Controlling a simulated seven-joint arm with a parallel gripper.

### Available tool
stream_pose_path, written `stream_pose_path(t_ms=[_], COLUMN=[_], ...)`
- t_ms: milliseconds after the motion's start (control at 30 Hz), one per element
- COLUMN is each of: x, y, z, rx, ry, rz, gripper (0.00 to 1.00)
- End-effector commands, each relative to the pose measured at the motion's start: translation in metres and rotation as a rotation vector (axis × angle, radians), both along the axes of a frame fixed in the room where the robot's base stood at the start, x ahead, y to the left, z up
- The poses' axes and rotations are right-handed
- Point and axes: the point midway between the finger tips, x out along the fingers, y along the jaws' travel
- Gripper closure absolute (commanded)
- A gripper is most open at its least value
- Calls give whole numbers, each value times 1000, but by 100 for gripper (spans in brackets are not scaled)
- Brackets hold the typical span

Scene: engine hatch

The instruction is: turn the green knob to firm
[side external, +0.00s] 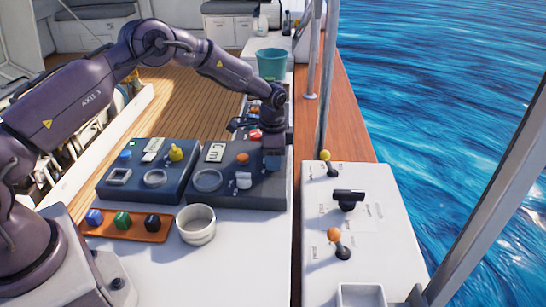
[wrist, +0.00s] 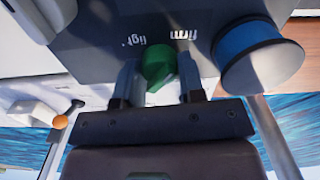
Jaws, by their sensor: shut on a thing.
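The green knob (wrist: 158,66) stands on a dark panel (wrist: 90,45) in the wrist view. My gripper (wrist: 160,80) is shut on it, with one finger on each side. Two labels show upside down beyond the knob: "light" (wrist: 137,42) at left and "firm" (wrist: 181,34) at right. I cannot tell exactly which label the knob points at. In the side external view my gripper (side external: 272,158) is down at the right end of the right-hand dark console (side external: 240,188), and the knob is hidden there.
A blue round part (wrist: 260,55) stands close to the right finger in the wrist view. A second console (side external: 140,190), an orange tray (side external: 160,230) with cubes and a white bowl (side external: 196,224) are nearby. A white panel with levers (side external: 325,230) lies at right.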

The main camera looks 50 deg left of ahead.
Motion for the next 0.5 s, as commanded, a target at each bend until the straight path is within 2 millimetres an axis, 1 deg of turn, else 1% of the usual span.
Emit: stream_pose_path(t_ms=[300, 333, 433, 500], x=[-1, -1, -1, 0], y=[0, 0, 1, 0], z=[1, 1, 1, 1], rx=[1, 0, 0, 0], ry=[4, 5, 4, 4], rz=[0, 0, 0, 0], gripper=[88, 62, 39, 38])
